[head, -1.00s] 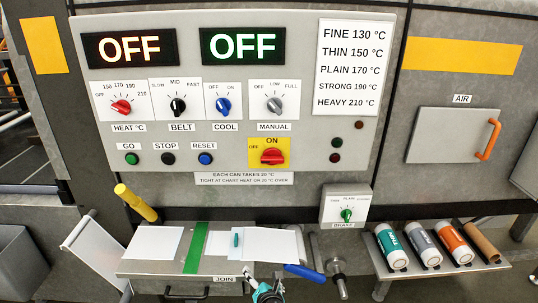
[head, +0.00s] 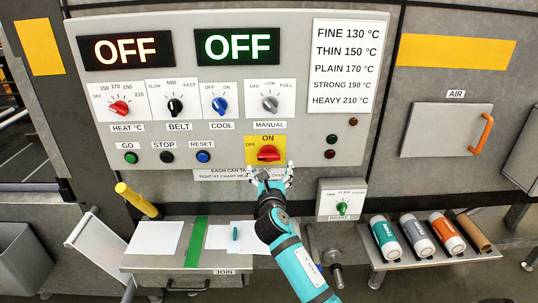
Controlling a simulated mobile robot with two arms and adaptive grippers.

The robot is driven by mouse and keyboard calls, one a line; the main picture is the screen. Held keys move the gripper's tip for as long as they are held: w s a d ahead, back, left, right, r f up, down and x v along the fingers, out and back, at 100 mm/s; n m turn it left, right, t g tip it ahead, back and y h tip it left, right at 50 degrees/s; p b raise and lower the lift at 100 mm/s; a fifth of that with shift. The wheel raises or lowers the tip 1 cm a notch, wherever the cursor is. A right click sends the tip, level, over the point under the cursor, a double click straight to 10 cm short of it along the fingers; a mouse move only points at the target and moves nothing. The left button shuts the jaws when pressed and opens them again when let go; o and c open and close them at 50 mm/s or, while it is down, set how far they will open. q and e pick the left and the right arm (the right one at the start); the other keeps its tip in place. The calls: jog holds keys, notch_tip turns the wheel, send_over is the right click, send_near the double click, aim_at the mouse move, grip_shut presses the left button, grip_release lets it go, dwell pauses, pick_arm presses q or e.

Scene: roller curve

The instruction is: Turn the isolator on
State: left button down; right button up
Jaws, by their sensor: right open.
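The isolator is a red rotary knob (head: 268,153) on a yellow plate (head: 251,142) marked OFF at the left and ON at the top. The knob's handle lies roughly level across the plate. My right gripper (head: 270,172) is open just below the knob, over the plate's lower edge, with its teal arm coming up from the bottom. Whether its fingers touch the knob cannot be told. My left gripper does not show.
Two displays (head: 130,50) read OFF. Heat, belt, cool and manual knobs (head: 270,103) sit above the isolator. GO, STOP and RESET buttons (head: 203,156) are to its left. A brake box (head: 341,200) and a join table (head: 150,262) stand below.

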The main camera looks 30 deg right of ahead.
aim_at(269, 159)
jog(key=x, duration=0.7)
jog(key=shift+w, duration=0.3)
jog(key=shift+c, duration=0.4)
jog(key=c, duration=1.1)
